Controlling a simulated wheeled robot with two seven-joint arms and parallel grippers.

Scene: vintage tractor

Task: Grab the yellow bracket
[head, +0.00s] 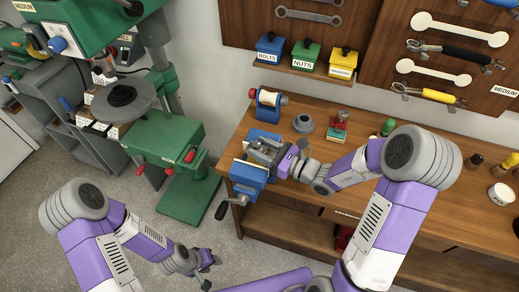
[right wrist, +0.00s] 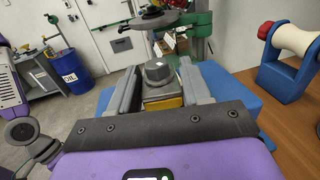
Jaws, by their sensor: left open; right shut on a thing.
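My right gripper (head: 266,152) reaches over the blue bench vise (head: 248,174) at the left end of the workbench. In the right wrist view, its grey fingers (right wrist: 157,78) stand on both sides of a yellow piece (right wrist: 163,103), which looks like the yellow bracket, with a grey rounded part (right wrist: 158,70) just beyond it. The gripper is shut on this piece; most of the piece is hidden. In the head view the fingers cover it. My left gripper (head: 205,264) is open and empty, low over the floor and away from the bench.
A green drill press (head: 165,150) stands left of the bench. Labelled bins (head: 305,55) sit on a shelf above.

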